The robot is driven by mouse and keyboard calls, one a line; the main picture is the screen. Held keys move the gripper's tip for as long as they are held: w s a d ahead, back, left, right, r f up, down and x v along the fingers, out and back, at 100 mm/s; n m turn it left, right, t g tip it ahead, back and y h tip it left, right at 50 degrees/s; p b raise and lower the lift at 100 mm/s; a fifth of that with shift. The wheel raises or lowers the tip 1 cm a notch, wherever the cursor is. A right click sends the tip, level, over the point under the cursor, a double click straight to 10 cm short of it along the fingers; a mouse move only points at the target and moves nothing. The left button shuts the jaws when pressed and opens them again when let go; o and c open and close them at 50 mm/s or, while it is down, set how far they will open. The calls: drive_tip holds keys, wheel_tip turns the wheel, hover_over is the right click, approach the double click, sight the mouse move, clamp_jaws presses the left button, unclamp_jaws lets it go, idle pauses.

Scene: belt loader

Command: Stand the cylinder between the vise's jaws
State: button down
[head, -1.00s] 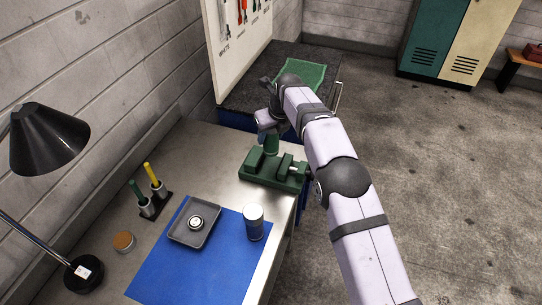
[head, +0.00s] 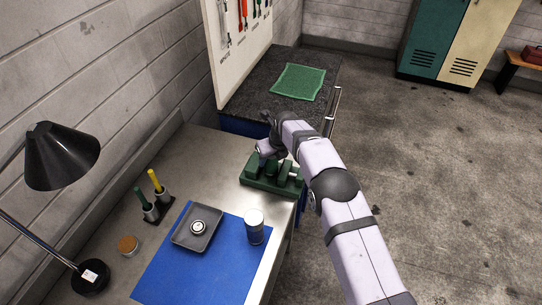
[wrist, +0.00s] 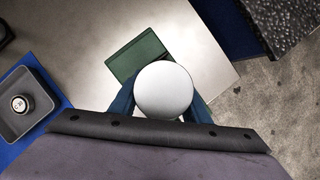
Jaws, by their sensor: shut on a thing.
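The green vise (head: 258,182) stands on the metal bench near its far right corner. My gripper (head: 270,155) is low over the vise, pointing down. In the wrist view my gripper (wrist: 163,105) is shut on the cylinder (wrist: 163,88), whose pale round top faces the camera. Part of the vise (wrist: 137,56) shows beside and beneath the cylinder there. My gripper and arm hide much of the cylinder and the jaws in the head view. I cannot tell whether its lower end is between the jaws or touches the vise floor.
A blue mat (head: 180,272) carries a grey tray (head: 181,242) with a small round metal part (head: 198,228), and a can (head: 254,228). A holder with two markers (head: 152,212), a round brown-topped item (head: 128,244) and a black lamp (head: 62,157) stand left. A green cloth (head: 298,82) lies beyond.

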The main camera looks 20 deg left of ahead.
idle(0.3)
drive_tip(key=c, duration=1)
unclamp_jaws()
drive_tip(key=shift+r, duration=0.15)
drive_tip(key=b+v, duration=0.5)
drive_tip(key=v, duration=0.7)
